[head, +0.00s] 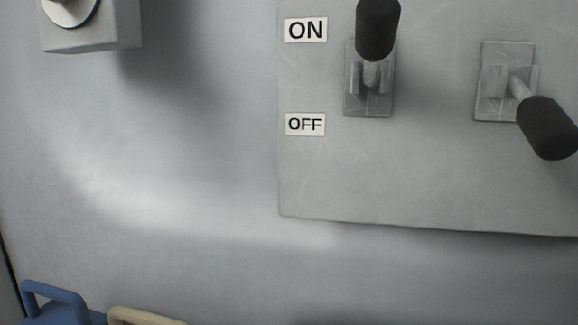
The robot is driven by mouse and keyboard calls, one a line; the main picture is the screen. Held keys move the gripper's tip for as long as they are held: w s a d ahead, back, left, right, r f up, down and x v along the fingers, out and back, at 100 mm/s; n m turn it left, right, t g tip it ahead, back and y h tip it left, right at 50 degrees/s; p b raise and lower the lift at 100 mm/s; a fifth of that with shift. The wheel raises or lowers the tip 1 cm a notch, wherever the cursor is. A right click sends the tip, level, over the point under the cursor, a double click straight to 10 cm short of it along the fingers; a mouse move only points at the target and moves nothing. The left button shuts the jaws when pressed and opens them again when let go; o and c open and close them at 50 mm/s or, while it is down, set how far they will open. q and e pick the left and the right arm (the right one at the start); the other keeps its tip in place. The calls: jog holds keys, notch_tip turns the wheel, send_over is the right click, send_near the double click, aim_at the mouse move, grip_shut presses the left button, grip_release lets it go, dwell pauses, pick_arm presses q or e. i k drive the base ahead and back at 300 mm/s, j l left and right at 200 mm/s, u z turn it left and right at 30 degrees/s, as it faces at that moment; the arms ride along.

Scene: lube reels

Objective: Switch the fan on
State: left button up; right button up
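A grey switch panel (430,185) fills the upper right of the head view. A left lever with a black grip (377,30) points up, its grip beside the "ON" label (306,30). A right lever with a black grip (548,128) hangs down and to the right, roughly level with the "OFF" label (305,124). No visible label tells which lever belongs to the fan. The fan is not in view. Neither of my grippers is in view, and nothing touches either lever.
A grey box with a round fitting (90,35) sticks out at the top left. A blue looped handle (55,295) and a beige looped handle (145,316) show at the bottom left. The pale wall (180,200) below and left of the panel is bare.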

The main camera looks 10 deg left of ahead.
aim_at(553, 136)
jog(key=k+j, duration=0.1)
jog(key=k, duration=0.8)
